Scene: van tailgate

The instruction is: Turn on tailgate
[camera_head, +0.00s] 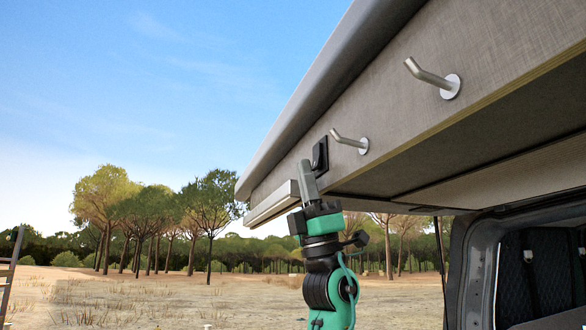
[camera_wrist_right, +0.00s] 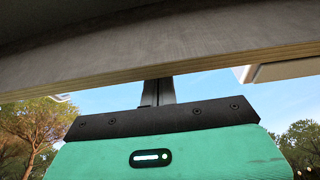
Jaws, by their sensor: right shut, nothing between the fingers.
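The raised tailgate (camera_head: 480,50) of the van hangs overhead at the right in the head view, with a grey wood-grained face. A small black switch (camera_head: 320,155) is mounted on that face near its left end. My right gripper (camera_head: 307,175) is shut and empty, its fingers pointing up just left of and below the switch. I cannot tell whether the fingertips touch the panel. In the right wrist view, the closed fingers (camera_wrist_right: 157,92) reach up to the lower edge of the tailgate panel (camera_wrist_right: 160,62), which hides their tips. My left gripper is not in view.
Two metal hooks, a near one (camera_head: 433,78) and a farther one (camera_head: 350,142), stick out of the face right of the switch. A pale light bar (camera_head: 272,205) runs along the lower left edge. The van's opening (camera_head: 520,265) is at the lower right. Open air lies left.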

